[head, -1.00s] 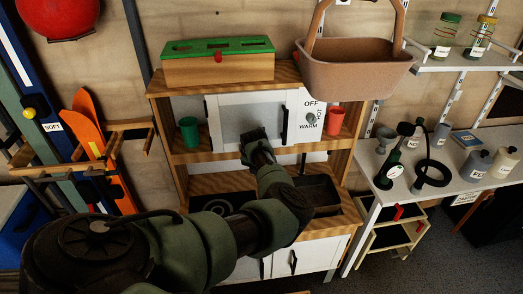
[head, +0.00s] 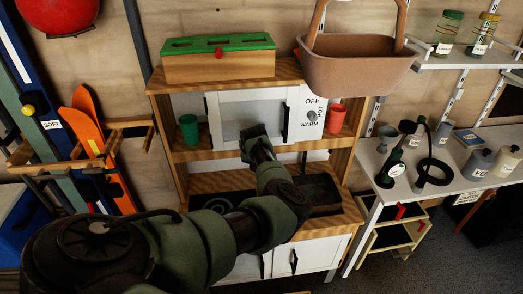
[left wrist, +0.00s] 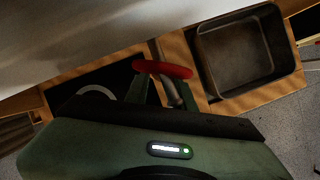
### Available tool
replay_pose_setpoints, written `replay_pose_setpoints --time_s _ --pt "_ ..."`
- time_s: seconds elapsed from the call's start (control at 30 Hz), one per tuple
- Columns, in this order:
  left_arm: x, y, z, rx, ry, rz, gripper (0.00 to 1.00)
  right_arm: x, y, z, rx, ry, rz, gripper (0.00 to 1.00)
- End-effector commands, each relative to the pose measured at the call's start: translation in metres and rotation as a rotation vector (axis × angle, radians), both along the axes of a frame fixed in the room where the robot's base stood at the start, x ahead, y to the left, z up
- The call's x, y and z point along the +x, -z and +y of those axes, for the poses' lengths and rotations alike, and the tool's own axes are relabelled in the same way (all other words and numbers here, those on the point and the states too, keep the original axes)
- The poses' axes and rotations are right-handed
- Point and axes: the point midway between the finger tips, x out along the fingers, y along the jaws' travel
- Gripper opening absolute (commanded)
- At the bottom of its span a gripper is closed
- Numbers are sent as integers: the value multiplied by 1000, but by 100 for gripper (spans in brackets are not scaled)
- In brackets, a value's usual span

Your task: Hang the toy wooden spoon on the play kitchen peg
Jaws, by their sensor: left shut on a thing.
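In the head view my left gripper (head: 260,141) is in front of the play kitchen, just below the pale framed door panel (head: 240,109). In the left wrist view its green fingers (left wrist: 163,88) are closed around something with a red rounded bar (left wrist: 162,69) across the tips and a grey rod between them. I cannot tell if this is the toy wooden spoon. No spoon shape shows clearly in the head view, where the arm and gripper hide the middle of the kitchen. I cannot make out the peg. My right gripper is not in view.
A green cup (head: 188,130) and red cup (head: 336,117) flank the door on the shelf. A green-lidded box (head: 218,66) and brown basket (head: 358,72) stand on top. A dark sink basin (left wrist: 237,52) lies below to the right. A side table (head: 372,170) stands at right.

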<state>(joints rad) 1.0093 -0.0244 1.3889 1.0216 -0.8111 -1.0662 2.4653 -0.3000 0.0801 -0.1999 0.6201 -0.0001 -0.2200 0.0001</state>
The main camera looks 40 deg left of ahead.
Motion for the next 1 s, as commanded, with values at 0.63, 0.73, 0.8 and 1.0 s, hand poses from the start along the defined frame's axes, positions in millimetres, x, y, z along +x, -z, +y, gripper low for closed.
replay_pose_setpoints --time_s 0.63,0.73,0.8,1.0 --pt "2 2 2 1 0 -1 0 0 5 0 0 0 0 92" --pt "2 3 3 1 0 -1 0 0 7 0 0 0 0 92" --pt "3 4 4 2 0 -2 0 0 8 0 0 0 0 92" --pt "3 3 6 3 -2 -2 0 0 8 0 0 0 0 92"
